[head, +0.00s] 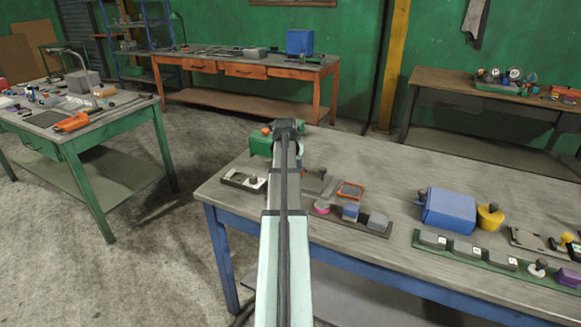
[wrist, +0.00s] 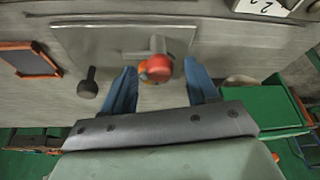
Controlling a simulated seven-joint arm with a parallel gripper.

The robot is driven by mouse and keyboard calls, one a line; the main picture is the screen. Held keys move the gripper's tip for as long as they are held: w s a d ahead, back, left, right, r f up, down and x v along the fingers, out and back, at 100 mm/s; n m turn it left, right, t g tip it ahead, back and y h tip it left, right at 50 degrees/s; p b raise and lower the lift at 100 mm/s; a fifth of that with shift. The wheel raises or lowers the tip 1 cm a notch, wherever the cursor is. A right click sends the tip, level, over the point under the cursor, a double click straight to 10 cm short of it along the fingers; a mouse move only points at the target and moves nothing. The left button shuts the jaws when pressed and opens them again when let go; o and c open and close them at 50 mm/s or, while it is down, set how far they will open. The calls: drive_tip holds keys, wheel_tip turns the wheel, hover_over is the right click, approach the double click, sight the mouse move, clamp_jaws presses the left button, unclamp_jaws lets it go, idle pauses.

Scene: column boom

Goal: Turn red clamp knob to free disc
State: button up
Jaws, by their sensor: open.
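The red clamp knob (wrist: 159,68) shows in the wrist view, round and red with a grey stem or lever behind it. It stands by the edge of a flat grey metal plate (wrist: 115,40). My gripper (wrist: 161,74) is open. Its two blue fingers lie on either side of the knob in the picture, with a gap on both sides. I cannot tell whether they are down at the knob's height. In the head view my gripper (head: 287,128) is over the far left part of the workbench, and my arm hides the knob. I cannot make out the disc.
A dark knobbed peg (wrist: 88,84) stands beside the left finger. An orange-framed tray (wrist: 30,61) lies farther left, and a green block (wrist: 262,108) is close on the right. The workbench (head: 390,165) has bare room behind the tray.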

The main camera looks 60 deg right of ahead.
drive_tip(key=v, duration=1.3)
drive_tip(key=shift+a+r, duration=0.2)
drive_tip(key=shift+r, duration=0.1)
drive_tip(key=w+a+f+n+y, duration=0.2)
drive_tip(key=w+a+f+n, duration=0.4)
drive_tip(key=w+a+f, duration=1.55)
drive_tip(key=a+f+n+y, duration=0.15)
drive_tip(key=a+f, duration=0.35)
drive_tip(key=a, duration=0.5)
drive_tip(key=a+f+n, duration=0.3)
drive_tip(key=a+f, duration=0.2)
drive_tip(key=a, duration=0.6)
drive_tip(key=a+f+n, duration=0.2)
drive_tip(key=a+f, duration=0.3)
drive_tip(key=a, duration=0.5)
drive_tip(key=s+a+f+n+g, duration=0.1)
drive_tip(key=s+a+f, duration=0.15)
drive_tip(key=a, duration=0.45)
drive_tip(key=s+a+f+n, duration=0.2)
drive_tip(key=a+f, duration=0.2)
drive_tip(key=a, duration=0.2)
drive_tip(key=s+f+g, duration=0.3)
drive_tip(key=s+f, duration=0.7)
drive_tip(key=s, duration=0.4)
drive_tip(key=s+f+g, duration=0.3)
drive_tip(key=s+f, duration=0.7)
drive_tip(key=s, duration=0.5)
drive_tip(key=shift+s+d+f+g+y, duration=0.2)
drive_tip(key=shift+s+f+g+y, duration=0.1)
drive_tip(key=shift+s+g+y, duration=0.1)
